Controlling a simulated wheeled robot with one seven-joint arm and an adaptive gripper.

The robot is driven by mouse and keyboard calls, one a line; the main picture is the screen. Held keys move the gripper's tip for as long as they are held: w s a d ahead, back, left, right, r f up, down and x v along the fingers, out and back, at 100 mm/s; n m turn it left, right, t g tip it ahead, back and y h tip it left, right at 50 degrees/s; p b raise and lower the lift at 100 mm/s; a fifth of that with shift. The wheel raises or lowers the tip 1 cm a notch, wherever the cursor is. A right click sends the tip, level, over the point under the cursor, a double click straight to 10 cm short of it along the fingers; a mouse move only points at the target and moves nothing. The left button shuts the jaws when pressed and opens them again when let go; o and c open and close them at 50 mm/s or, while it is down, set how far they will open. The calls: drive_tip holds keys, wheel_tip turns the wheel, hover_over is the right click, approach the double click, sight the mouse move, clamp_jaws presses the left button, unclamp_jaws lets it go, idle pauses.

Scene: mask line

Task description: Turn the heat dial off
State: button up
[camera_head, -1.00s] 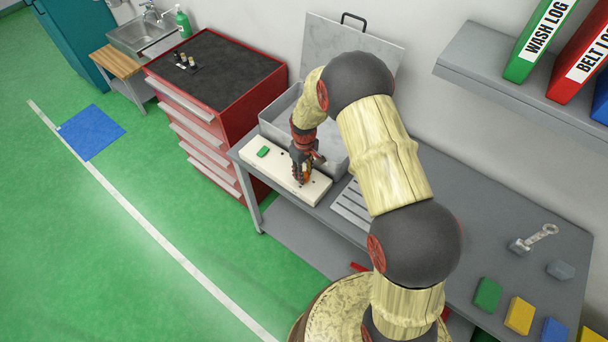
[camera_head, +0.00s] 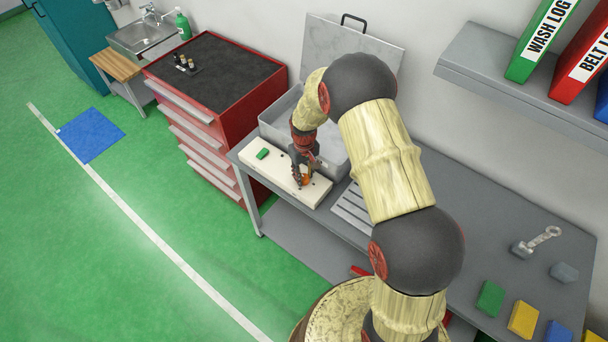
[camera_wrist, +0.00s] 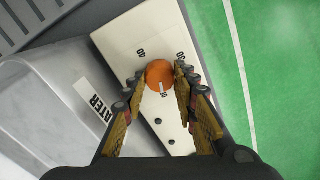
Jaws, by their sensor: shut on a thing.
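The heat dial is an orange round knob (camera_wrist: 160,75) with a pale pointer line, set on a white panel (camera_wrist: 128,35) with printed numbers. In the wrist view the fingertips of my gripper (camera_wrist: 160,80) lie on both sides of the dial, shut on it. In the head view my gripper (camera_head: 302,178) reaches down to the panel (camera_head: 258,172), and a bit of the orange dial (camera_head: 306,179) shows beside the fingers. The pointer line runs roughly along the panel toward a printed number near the gripper side.
A grey metal tank (camera_head: 275,122) with its lid (camera_head: 350,55) raised stands directly behind the panel. A green button (camera_head: 263,153) is at the panel's left end. A slotted grate (camera_head: 352,208) lies to the right on the bench. A red drawer cabinet (camera_head: 238,125) stands left.

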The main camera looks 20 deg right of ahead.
sight(304, 177)
drive_tip(key=o, duration=1.2)
drive_tip(key=shift+c, duration=0.2)
drive_tip(key=shift+r, duration=0.1)
wheel_tip(304, 177, up, 12)
